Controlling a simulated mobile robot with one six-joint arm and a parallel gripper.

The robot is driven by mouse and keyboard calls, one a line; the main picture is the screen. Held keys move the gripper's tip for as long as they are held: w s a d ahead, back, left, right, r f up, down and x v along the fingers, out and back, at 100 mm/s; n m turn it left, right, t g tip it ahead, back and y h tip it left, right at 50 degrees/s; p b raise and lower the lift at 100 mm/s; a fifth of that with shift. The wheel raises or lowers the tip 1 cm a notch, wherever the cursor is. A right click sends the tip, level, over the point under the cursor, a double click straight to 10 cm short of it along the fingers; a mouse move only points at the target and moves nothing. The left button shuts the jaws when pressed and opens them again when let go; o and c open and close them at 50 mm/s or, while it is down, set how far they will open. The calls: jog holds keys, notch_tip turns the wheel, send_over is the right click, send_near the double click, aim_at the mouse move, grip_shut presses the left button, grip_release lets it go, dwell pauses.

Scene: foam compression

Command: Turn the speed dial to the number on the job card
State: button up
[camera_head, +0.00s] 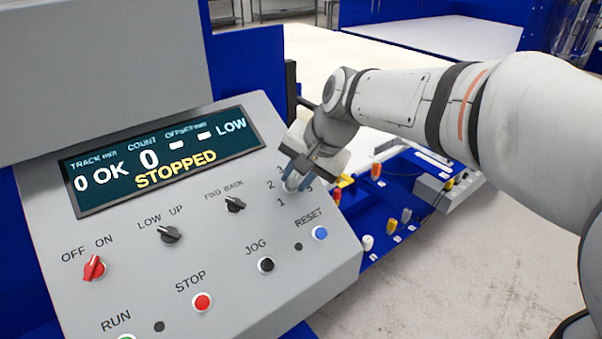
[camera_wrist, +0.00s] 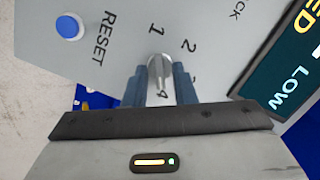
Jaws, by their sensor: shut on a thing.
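The speed dial (camera_head: 291,186) is a small light-grey knob at the right side of the sloping control panel (camera_head: 225,285), ringed by printed numbers. In the head view 1, 2 and 5 show, with 3 partly covered. My gripper (camera_head: 300,179) reaches down onto the dial from the right, its blue fingers around it. In the wrist view the dial (camera_wrist: 160,68) sits between the two fingers of my gripper (camera_wrist: 160,78), with 1 and 2 beyond it and what looks like a 4 between the fingers. The dial's pointer direction is unclear. I see no readable job card.
The display (camera_head: 160,160) reads STOPPED, LOW and count 0. Close by are the blue RESET button (camera_head: 320,233), black JOG button (camera_head: 266,265), FWD/BACK knob (camera_head: 235,204) and red STOP button (camera_head: 202,302). A blue machine bed with small coloured knobs lies behind my gripper.

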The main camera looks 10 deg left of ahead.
jog(key=o, duration=0.7)
jog(key=shift+c, duration=0.2)
jog(key=v, duration=0.7)
jog(key=shift+d+r, duration=0.2)
jog(key=shift+r, duration=0.15)
jog(key=shift+s, duration=0.1)
jog(key=s+d+f+h, duration=0.1)
jog(key=s+d+f, duration=0.3)
jog(key=d, duration=0.4)
jog(key=s+d+f+n+h, duration=0.1)
jog(key=s+d+f+h, duration=0.1)
jog(key=s+d+f, duration=0.2)
jog(key=s+d+f+h, duration=0.2)
jog(key=s+d+f, duration=0.2)
jog(key=d+f, duration=0.3)
jog(key=d, duration=0.5)
jog(key=shift+s+f+n+t, duration=0.3)
jog(key=shift+t, duration=0.1)
